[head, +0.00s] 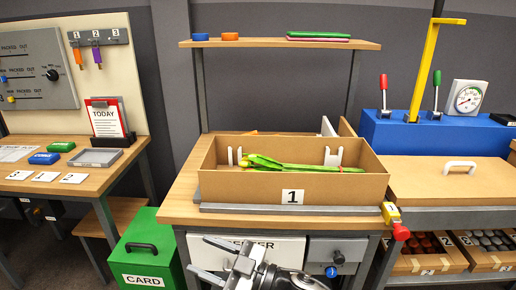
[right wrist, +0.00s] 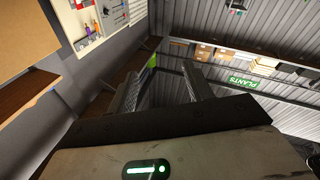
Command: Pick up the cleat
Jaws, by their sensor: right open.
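I cannot pick out the cleat with certainty. The open cardboard box (head: 235,188), labelled 1, stands on the wooden bench (head: 180,208). White slotted uprights (head: 334,157) stand inside it at left and right. A tulip bunch (head: 290,166) with green stems lies between them, its yellow-green heads to the left. No bar shows across the stems. My right gripper (head: 199,254) is low in front of the bench, open and empty, pointing left. Its two spread fingers also show in the right wrist view (right wrist: 164,88). My left gripper is not in view.
A grey rail (head: 290,209) runs before the box. A yellow and red tool (head: 395,222) sits at the bench's right corner. A shelf (head: 270,43) hangs above. A green CARD bin (head: 150,255) stands lower left, and a closed carton (head: 430,180) is at right.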

